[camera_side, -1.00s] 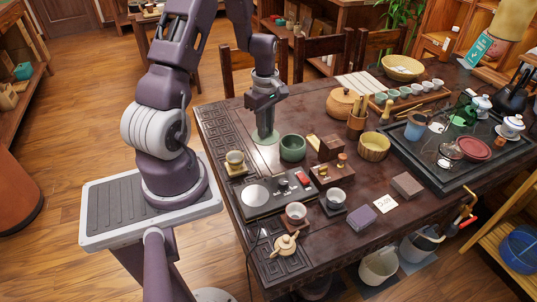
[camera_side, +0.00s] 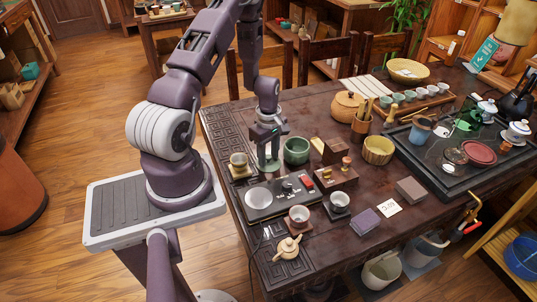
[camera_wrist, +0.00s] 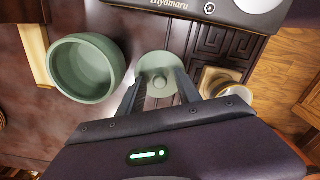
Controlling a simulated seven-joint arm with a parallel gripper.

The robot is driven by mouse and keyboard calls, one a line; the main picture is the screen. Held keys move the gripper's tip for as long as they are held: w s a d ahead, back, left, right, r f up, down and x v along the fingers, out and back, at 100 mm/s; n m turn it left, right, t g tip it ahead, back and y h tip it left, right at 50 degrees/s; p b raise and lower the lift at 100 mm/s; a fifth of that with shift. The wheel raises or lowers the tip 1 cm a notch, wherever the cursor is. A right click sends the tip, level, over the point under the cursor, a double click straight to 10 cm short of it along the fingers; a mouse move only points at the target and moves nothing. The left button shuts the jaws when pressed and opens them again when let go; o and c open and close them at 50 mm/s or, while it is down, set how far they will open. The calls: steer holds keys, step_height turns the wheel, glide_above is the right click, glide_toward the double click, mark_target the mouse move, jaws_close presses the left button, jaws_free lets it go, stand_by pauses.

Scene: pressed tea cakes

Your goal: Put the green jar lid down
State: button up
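The green jar lid is a flat pale green disc with a small knob. It lies on the dark table beside the scale and the green bowl, and it shows in the side view (camera_side: 271,167) and the wrist view (camera_wrist: 160,62). My gripper (camera_side: 269,158) points straight down over it. In the wrist view my gripper's fingers (camera_wrist: 160,85) stand apart on both sides of the knob, with a visible gap. Their tips hide part of the lid's near edge. The green bowl (camera_side: 296,151) stands just right of the lid; in the wrist view it is left (camera_wrist: 86,68).
The scale (camera_side: 268,205) lies just in front of the lid. A small cup on a wooden coaster (camera_side: 239,165) stands to the left. The carved table strip behind is clear.

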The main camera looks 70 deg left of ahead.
mark_target(269, 157)
steer(key=w+d+r+m+t, duration=0.1)
steer(key=d+r+m, duration=0.25)
steer(key=r, duration=0.85)
steer(key=w+d+r+m+t, duration=0.1)
steer(key=d+r+m, duration=0.25)
steer(key=r, duration=0.75)
steer(key=s+d+r+m+t, duration=0.1)
steer(key=s+d+r+m, duration=0.5)
steer(key=s+d+m, duration=0.1)
steer(key=s+d+r+m+t, duration=0.2)
steer(key=s+d+r+m, duration=0.5)
steer(key=d, duration=0.3)
steer(key=shift+m+t, duration=0.3)
steer(key=shift+m, duration=0.4)
steer(key=shift+w, duration=0.1)
